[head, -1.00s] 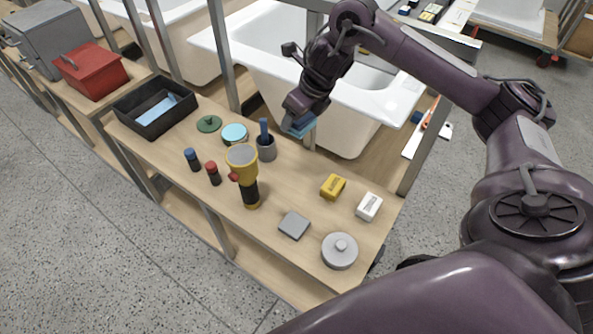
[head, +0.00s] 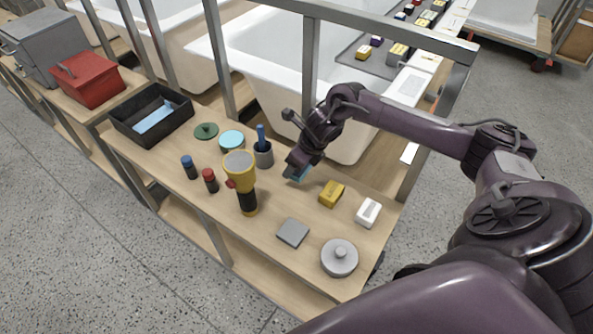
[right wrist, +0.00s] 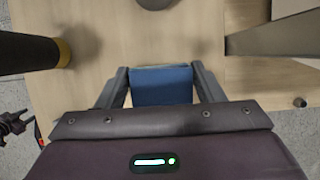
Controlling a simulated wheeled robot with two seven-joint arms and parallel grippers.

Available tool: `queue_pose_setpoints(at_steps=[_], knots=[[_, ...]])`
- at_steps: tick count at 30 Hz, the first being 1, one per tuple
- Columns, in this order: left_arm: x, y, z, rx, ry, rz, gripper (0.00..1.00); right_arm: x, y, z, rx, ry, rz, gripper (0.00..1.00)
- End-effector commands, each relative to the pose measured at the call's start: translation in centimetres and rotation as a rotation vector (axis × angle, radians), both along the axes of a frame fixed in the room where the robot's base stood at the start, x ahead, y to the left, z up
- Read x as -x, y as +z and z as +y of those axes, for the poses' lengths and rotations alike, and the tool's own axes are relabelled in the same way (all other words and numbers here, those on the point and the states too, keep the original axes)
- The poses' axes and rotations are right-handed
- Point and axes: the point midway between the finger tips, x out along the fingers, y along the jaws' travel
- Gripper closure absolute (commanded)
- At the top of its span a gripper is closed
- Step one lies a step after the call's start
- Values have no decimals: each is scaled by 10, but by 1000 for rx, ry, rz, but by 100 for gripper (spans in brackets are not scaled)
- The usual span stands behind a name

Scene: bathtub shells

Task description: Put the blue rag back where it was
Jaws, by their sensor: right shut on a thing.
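My right gripper (head: 297,172) is shut on the blue rag (head: 303,174), low over the back part of the wooden bench, between the grey cup and the yellow block. In the right wrist view the rag (right wrist: 162,85) is a dark blue folded piece between the two fingers (right wrist: 162,88), with bench wood beyond it. Whether the rag touches the bench top, I cannot tell. In the head view my arm hides most of the rag.
On the bench (head: 270,215) stand a yellow-black flashlight (head: 240,180), a grey cup (head: 263,155) with a blue-handled tool, a yellow block (head: 331,194), a white block (head: 368,212) and a grey round lid (head: 339,257). A black tray (head: 125,130) holds a light blue flat piece. A metal post (head: 310,70) rises behind.

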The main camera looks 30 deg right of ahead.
Motion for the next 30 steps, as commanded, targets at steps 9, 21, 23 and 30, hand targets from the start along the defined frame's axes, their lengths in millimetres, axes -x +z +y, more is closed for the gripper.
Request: queue_pose_setpoints(at_steps=[9, 21, 23, 30], knots=[[0, 0, 1, -1, 1, 0, 56, 1, -38, 0, 0, -1, 1, 60], [0, -1, 1, -1, 0, 0, 56, 1, -39, 0, 0, -1, 2, 24], [0, -1, 1, -1, 0, 0, 56, 1, -39, 0, 0, -1, 2, 17], [0, -1, 1, -1, 0, -1, 56, 1, -38, 0, 1, 0, 2, 17]])
